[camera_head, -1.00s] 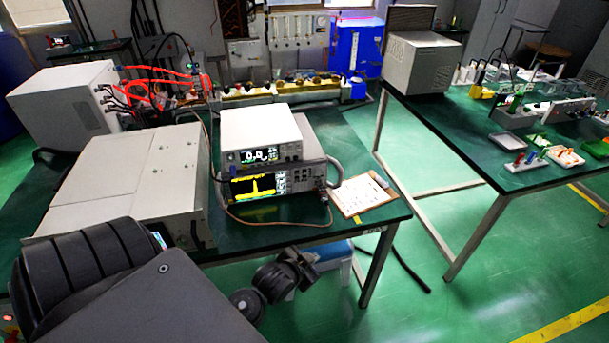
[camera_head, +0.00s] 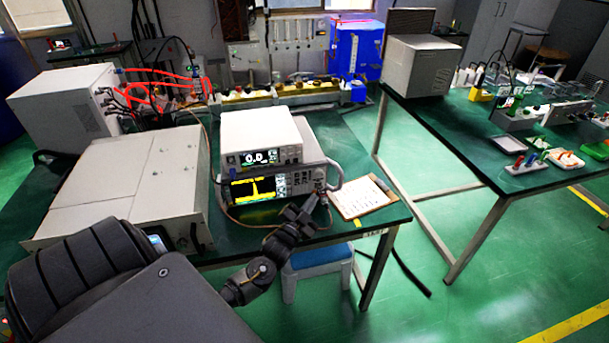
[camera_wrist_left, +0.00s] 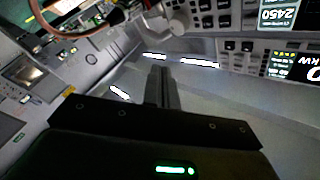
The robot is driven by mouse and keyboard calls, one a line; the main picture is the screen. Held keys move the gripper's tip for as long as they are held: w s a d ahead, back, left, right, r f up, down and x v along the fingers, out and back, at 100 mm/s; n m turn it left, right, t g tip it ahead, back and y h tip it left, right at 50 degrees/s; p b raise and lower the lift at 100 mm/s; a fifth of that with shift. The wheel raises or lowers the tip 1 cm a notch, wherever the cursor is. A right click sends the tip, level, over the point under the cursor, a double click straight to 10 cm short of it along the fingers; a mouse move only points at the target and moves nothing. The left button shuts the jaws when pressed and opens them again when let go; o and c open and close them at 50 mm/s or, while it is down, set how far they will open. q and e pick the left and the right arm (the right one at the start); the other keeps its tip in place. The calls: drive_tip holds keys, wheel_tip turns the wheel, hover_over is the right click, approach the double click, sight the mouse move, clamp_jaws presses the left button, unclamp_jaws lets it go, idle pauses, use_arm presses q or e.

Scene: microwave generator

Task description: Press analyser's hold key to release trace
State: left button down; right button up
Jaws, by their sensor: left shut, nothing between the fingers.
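The analyser (camera_head: 303,181) stands on the bench, with a yellow trace on its dark screen (camera_head: 258,189) and several small keys (camera_head: 300,179) to the right of it. The hold key cannot be told apart from the others. My left gripper (camera_head: 312,204) is in front of the analyser's lower right corner. Its fingers are shut and empty, and whether they touch the panel cannot be told. In the left wrist view the closed fingers (camera_wrist_left: 161,78) point towards a grey panel with dark keys. My right gripper is not in view.
A white meter (camera_head: 262,138) sits on the analyser. A large grey cabinet (camera_head: 128,185) stands to the left. A clipboard (camera_head: 361,197) lies to the right near the bench edge. A blue stool (camera_head: 321,257) is under the bench front. A cable loops beside the analyser.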

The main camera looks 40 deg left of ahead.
sight(304, 173)
use_arm(q)
drive_tip(key=w+a+b, duration=0.1)
drive_tip(key=a, duration=0.1)
drive_tip(key=w+a+b, duration=0.1)
drive_tip(key=w+a, duration=0.1)
drive_tip(key=w+a+b, duration=0.2)
drive_tip(key=a, duration=0.1)
idle(0.7)
idle(1.4)
drive_tip(key=shift+a, duration=0.15)
drive_tip(key=shift+w+a, duration=0.25)
